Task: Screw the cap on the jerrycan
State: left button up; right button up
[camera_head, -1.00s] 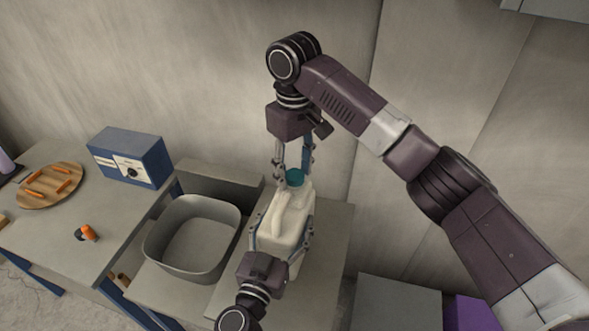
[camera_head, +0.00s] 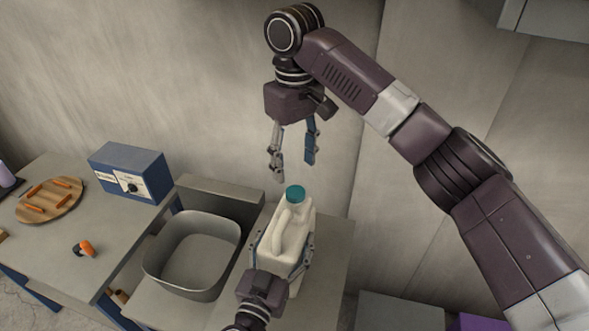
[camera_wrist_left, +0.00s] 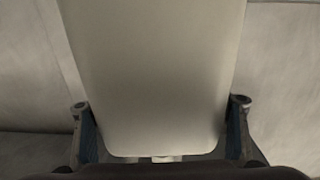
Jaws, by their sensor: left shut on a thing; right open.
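The cream jerrycan (camera_head: 287,238) stands upright on the grey bench, with its handle facing me. The teal cap (camera_head: 295,194) sits on its neck at the top; I cannot tell how tight it is. My left gripper (camera_head: 280,258) is shut on the jerrycan's body, one finger on each side. In the left wrist view the jerrycan (camera_wrist_left: 155,75) fills the middle between the two fingers. My right gripper (camera_head: 294,168) is open and empty, pointing down above the cap and apart from it.
A grey basin (camera_head: 192,254) stands left of the jerrycan. A side table (camera_head: 50,235) at the left holds a blue box (camera_head: 131,171), a round wooden board (camera_head: 50,200) with orange pieces, and an orange-and-black item (camera_head: 84,248). The wall rises behind. Bench right of the jerrycan is clear.

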aim_at(275, 265)
pick_arm(q)
jog(key=o, duration=2.5)
jog(key=shift+c, duration=0.2)
jog(key=shift+s, duration=0.1)
jog(key=shift+v, duration=3.7)
